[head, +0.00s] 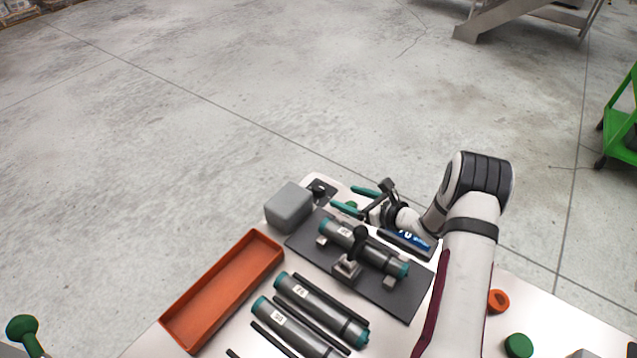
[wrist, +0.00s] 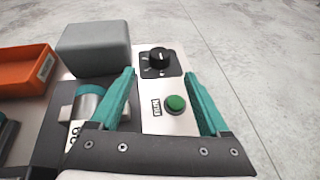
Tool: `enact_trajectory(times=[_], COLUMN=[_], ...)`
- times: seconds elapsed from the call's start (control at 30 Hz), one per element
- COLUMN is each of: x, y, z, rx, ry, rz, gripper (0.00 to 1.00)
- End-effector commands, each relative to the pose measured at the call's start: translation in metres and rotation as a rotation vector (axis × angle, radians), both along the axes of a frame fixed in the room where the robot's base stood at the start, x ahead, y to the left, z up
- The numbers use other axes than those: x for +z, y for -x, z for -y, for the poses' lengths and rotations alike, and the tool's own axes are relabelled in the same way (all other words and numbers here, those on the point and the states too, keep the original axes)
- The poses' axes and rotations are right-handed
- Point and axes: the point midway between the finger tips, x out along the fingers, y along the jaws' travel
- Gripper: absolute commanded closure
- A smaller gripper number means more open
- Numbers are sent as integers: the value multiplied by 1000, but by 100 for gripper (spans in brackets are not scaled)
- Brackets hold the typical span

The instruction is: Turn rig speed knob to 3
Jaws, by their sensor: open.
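The rig speed knob (wrist: 159,56) is black and round with a pale pointer mark. It stands on a dark dial plate (wrist: 170,71) at the far end of the table; the dial numbers are too small to read. In the head view the knob (head: 319,188) shows beside a grey box. My gripper (wrist: 163,80) has teal fingers, spread open and empty. In the wrist view the knob lies beyond and between the fingertips, not touched. In the head view my gripper (head: 348,198) is right of the knob, near the green button.
A green button (wrist: 175,104) lies nearer than the knob. A grey box (wrist: 93,48) stands just left of it. A cylinder (head: 360,244) sits on a dark plate with a clamp. An orange tray (head: 168,318) and loose cylinders (head: 320,310) lie nearer.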

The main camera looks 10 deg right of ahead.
Motion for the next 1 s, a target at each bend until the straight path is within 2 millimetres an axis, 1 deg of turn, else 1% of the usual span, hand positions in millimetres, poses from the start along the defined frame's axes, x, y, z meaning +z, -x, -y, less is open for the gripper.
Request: enact_trajectory(times=[0.03, 0.2, 0.4, 0.5, 0.67, 0.9, 0.93, 1.0], x=[-6, -22, -36, -41, -44, -45, -45, -45], y=[-9, -41, -70, -80, -88, -89, -89, -89], z=[-9, -30, -51, -57, -62, -63, -63, -63], rx=[4, 1, 0, -1, -3, -4, -4, -4], ry=[-1, -2, -2, -1, -3, -3, -3, -3], rz=[0, -2, -3, -3, -3, -3, -3, -3], gripper=[21, 21, 21, 21, 21, 21, 22, 35])
